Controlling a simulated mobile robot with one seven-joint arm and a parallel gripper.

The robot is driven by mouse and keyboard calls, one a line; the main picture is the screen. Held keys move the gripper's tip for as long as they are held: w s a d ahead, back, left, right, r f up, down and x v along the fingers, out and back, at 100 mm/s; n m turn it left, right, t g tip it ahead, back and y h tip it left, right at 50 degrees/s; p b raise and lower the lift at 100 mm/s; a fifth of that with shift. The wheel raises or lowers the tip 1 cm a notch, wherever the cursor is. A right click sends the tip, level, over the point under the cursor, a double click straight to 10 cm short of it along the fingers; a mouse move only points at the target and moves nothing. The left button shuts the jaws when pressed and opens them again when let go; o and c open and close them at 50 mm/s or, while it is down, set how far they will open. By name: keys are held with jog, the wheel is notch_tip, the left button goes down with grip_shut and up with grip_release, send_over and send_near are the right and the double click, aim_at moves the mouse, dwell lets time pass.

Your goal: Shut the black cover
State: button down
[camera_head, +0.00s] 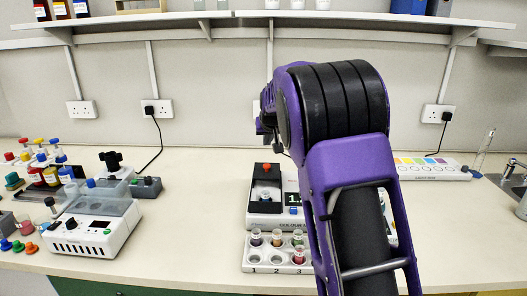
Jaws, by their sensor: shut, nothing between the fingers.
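The black cover (259,172) is on the white colorimeter (262,219), in the middle of the head view. It has an orange-red knob at its top and seems to stand raised behind the sample well. A clear vial (265,195) shows in the well opening. My gripper (277,146) is small and dark beyond my purple arm, above and just right of the cover. It is shut and empty, and it looks apart from the cover. My arm hides much of the gripper and the colorimeter's right side.
A white rack (279,266) with several vials stands in front of the colorimeter. A white device (91,236) and several coloured bottles (50,175) are at left. A light box (432,169) is at right. Bench between left device and colorimeter is clear. A shelf (200,19) hangs above.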

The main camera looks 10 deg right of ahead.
aim_at(267, 172)
jog(key=x, duration=0.9)
jog(key=shift+w+f+p, duration=0.25)
jog(key=shift+p, duration=0.05)
jog(key=shift+s+f, duration=0.2)
jog(key=shift+s, duration=0.8)
jog(key=shift+s+f, duration=0.15)
jog(key=shift+s, duration=0.85)
jog(key=shift+a, duration=0.1)
